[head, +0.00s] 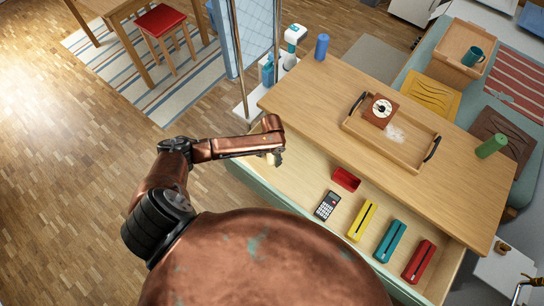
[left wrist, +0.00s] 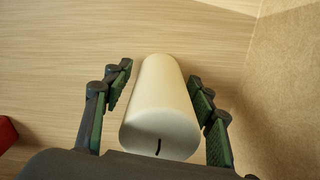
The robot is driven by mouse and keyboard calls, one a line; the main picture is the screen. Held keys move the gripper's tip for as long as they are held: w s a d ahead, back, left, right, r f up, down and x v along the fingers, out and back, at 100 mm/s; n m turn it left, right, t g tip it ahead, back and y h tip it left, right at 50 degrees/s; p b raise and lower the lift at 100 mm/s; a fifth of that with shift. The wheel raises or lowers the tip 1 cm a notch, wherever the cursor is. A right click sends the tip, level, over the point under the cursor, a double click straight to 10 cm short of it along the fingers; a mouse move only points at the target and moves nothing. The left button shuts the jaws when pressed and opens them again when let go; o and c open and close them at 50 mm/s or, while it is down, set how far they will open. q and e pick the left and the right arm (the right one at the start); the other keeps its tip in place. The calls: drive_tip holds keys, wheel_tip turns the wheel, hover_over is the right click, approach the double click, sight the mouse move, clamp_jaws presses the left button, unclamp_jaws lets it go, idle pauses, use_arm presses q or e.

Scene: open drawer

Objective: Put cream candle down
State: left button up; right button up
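The cream candle (left wrist: 160,108) stands between the two fingers of my left gripper (left wrist: 160,88) in the left wrist view, its dark wick end toward the camera. A narrow gap shows between the candle and each finger, so the gripper is open around it. The candle's far end meets a pale wood surface. In the head view my left gripper (head: 272,156) is over the left end of the open drawer (head: 290,178), and the candle is mostly hidden there. My right gripper is not in view.
The drawer also holds a red box (head: 346,179), a calculator (head: 327,206), and yellow (head: 362,221), teal (head: 389,241) and red (head: 419,261) cases. Above it is the wooden top (head: 315,95) with a tray (head: 405,153), a blue cylinder (head: 321,47) and a green cylinder (head: 491,146).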

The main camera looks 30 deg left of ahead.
use_arm(q)
wheel_tip(320, 180, up, 12)
drive_tip(key=p, duration=0.3)
drive_tip(key=shift+f, duration=0.2)
drive_tip(key=shift+r, duration=0.35)
drive_tip(key=shift+r+p, duration=0.1)
drive_tip(key=shift+p, duration=0.2)
